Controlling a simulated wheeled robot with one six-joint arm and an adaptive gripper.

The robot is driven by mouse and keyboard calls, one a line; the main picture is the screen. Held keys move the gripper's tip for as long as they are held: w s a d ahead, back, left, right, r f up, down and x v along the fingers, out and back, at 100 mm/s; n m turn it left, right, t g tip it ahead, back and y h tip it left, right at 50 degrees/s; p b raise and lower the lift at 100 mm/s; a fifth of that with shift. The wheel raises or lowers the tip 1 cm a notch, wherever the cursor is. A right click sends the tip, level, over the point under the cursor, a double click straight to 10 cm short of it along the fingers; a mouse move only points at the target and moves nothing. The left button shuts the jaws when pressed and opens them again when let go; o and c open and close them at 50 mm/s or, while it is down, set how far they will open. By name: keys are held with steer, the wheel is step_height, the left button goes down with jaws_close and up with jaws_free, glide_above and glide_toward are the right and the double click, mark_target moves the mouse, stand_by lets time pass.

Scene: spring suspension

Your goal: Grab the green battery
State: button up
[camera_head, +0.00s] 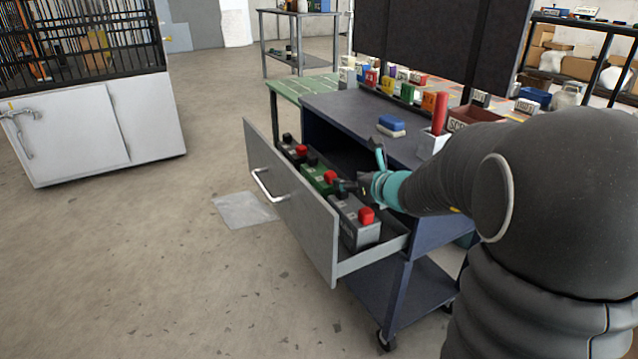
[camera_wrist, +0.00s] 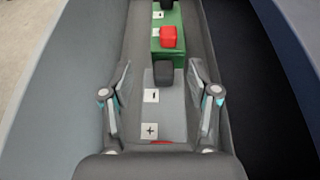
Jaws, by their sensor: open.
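The green battery (camera_head: 318,174) lies in the open drawer (camera_head: 277,193), between a dark battery (camera_head: 294,150) at the far end and a grey battery (camera_head: 354,221) at the near end. It has a red cap and a black cap. In the wrist view the green battery (camera_wrist: 170,42) is at the top centre, ahead of the fingers. My gripper (camera_head: 345,186) is open over the drawer. In the wrist view its fingers (camera_wrist: 163,85) stand on either side of the grey battery (camera_wrist: 163,110) with its black terminal. The frames do not show whether they touch it.
The drawer's front panel and side walls border the batteries closely. The blue cart top (camera_head: 355,113) overhangs the drawer's back and holds a blue box (camera_head: 391,124) and coloured bins. Open floor (camera_head: 180,260) lies left of the drawer.

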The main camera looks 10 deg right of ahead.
glide_toward(332, 174)
steer(key=x, duration=0.3)
steer(key=shift+a+f, duration=0.3)
steer(key=shift+a, duration=0.05)
steer(key=shift+w+d+r+x, duration=0.1)
steer(key=shift+r+x, duration=0.05)
steer(key=shift+x, duration=0.9)
steer(key=shift+w+d+r+x, duration=0.1)
steer(key=shift+x, duration=0.9)
steer(key=shift+w+d+r+x, duration=0.1)
steer(key=shift+r+x, duration=0.05)
steer(key=shift+x, duration=0.9)
steer(key=shift+s, duration=0.1)
jaws_close()
steer(key=shift+r, duration=0.35)
